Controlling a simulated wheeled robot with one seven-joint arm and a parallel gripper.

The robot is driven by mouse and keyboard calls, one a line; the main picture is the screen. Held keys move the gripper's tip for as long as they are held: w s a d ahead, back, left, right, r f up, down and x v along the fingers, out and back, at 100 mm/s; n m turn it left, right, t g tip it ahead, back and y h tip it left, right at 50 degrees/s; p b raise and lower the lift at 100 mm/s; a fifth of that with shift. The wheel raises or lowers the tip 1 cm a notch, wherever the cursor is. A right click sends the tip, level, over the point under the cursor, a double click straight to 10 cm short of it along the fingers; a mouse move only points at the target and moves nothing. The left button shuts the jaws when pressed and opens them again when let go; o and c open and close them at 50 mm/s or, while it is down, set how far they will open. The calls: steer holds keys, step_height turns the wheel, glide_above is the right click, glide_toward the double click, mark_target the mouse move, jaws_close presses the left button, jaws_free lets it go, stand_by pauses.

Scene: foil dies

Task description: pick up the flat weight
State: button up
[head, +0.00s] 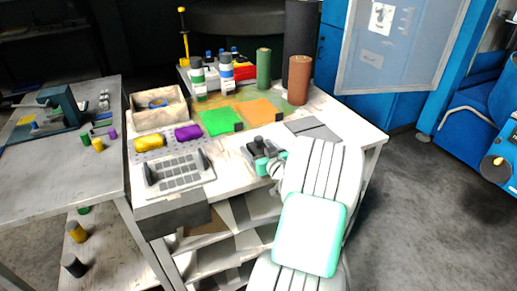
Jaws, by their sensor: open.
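My gripper (270,163), with teal fingers, is low over the front right part of the white workbench (226,178), partly covered by my white and teal arm. Its jaws are open. A small dark grey block (254,149) lies just behind and left of the fingers; contact cannot be told. Flat dark grey plates (314,129) lie on the bench to the right, behind my arm. Which of these grey pieces is the flat weight is not clear from this view.
Green foil (219,121) and orange foil (258,111) lie behind the gripper. Foil rolls, including a brown one (299,81), and bottles stand at the back. A slotted rack (178,174), yellow and purple rolls, and a beige bin (158,117) occupy the left.

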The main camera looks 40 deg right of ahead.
jaws_close()
steer(key=shift+d+r, duration=0.1)
steer(key=shift+r, duration=0.1)
stand_by(1.0)
